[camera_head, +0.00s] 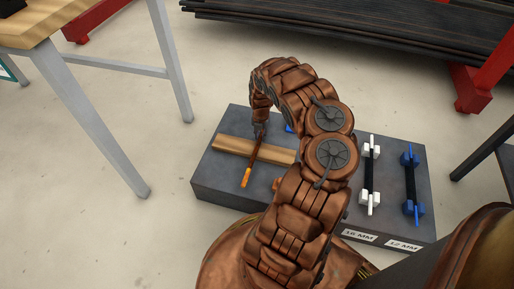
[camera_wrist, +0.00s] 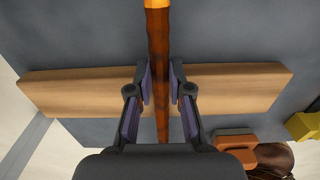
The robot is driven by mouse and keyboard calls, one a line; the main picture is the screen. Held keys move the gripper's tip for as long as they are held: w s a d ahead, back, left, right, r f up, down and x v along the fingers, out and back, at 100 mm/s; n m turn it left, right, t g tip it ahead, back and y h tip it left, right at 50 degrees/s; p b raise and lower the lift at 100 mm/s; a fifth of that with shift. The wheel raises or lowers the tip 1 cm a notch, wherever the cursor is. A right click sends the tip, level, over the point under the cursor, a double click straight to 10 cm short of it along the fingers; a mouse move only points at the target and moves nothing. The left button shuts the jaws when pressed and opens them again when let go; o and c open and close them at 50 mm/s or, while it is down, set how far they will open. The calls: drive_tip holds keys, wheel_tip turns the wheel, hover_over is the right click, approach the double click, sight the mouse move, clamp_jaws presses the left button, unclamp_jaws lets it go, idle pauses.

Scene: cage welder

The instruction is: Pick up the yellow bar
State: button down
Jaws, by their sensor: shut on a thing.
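The bar is a thin rusty-brown rod with a yellow-orange end. In the head view the bar (camera_head: 250,170) slants across a wooden block (camera_head: 230,145) on the grey box, its coloured end toward the front. In the wrist view the bar (camera_wrist: 158,45) runs upright between the fingers, its orange end at the top edge. My gripper (camera_wrist: 161,80) is shut on the bar, one finger on each side, above the wooden block. In the head view my gripper (camera_head: 261,128) is small and partly hidden. I cannot tell whether the bar touches the block.
The grey box top (camera_head: 215,180) also holds a white-ended bar (camera_head: 369,175) and a blue-ended bar (camera_head: 411,185) at right. An orange block (camera_wrist: 237,147) and a yellow piece (camera_wrist: 303,126) show in the wrist view. A wooden-topped table (camera_head: 60,28) stands at left; open floor lies between.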

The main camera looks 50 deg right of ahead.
drive_tip(key=shift+r, duration=0.15)
idle(0.5)
drive_tip(key=shift+r+p, duration=0.5)
drive_tip(key=shift+r, duration=0.05)
wheel_tip(320, 180, up, 3)
drive_tip(key=shift+f+p, duration=0.15)
drive_tip(key=shift+p, duration=0.75)
drive_tip(key=r+p, duration=0.1)
drive_tip(key=p, duration=1)
hover_over(249, 166)
drive_tip(key=w+d, duration=0.1)
drive_tip(key=d, duration=0.2)
drive_tip(key=shift+w+r, duration=0.1)
drive_tip(key=shift+w, duration=0.1)
drive_tip(key=shift+s+a+p, duration=0.35)
drive_tip(key=shift+a+p, duration=0.35)
drive_tip(key=shift+p, duration=0.1)
drive_tip(key=shift+s+a+p, duration=0.3)
drive_tip(key=shift+a+p, duration=0.4)
drive_tip(key=shift+p, duration=0.1)
drive_tip(key=c, duration=1.6)
unclamp_jaws()
clamp_jaws()
